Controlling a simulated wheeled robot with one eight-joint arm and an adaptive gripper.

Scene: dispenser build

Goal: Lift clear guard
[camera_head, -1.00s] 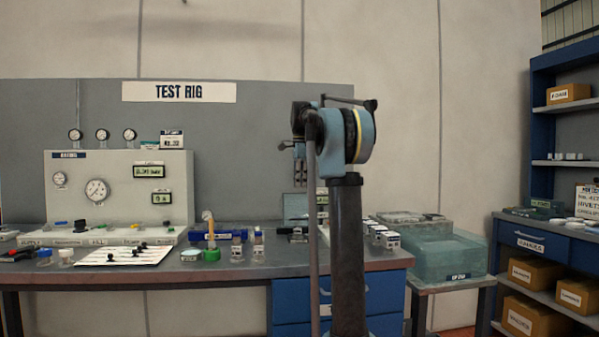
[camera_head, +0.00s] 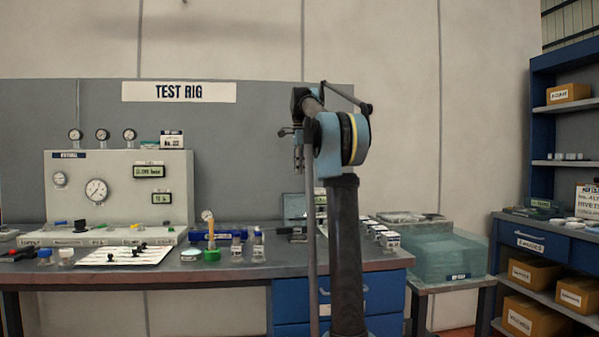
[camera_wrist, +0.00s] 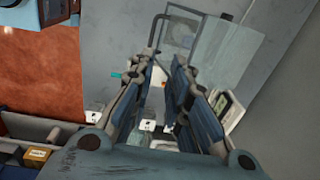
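A clear panel, which looks like the guard (camera_wrist: 218,52), shows in the wrist view beyond my fingers, with a dark bent bar and a round part beside it. In the head view a pale see-through panel (camera_head: 294,206) stands at the back of the bench, partly hidden by my arm. My gripper (camera_wrist: 165,64) has its two fingers apart, with nothing seen held between them. The fingertips appear short of the panel; I cannot tell the exact gap. In the head view my gripper (camera_head: 297,150) hangs above the bench, in front of the grey backboard.
A gauge panel (camera_head: 110,195) stands on the bench at left. Small jars, a green-based part (camera_head: 211,254) and a white sheet (camera_head: 125,256) lie along the bench front. A clear bin (camera_head: 450,255) stands right of the bench. Blue shelves (camera_head: 541,120) are at far right.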

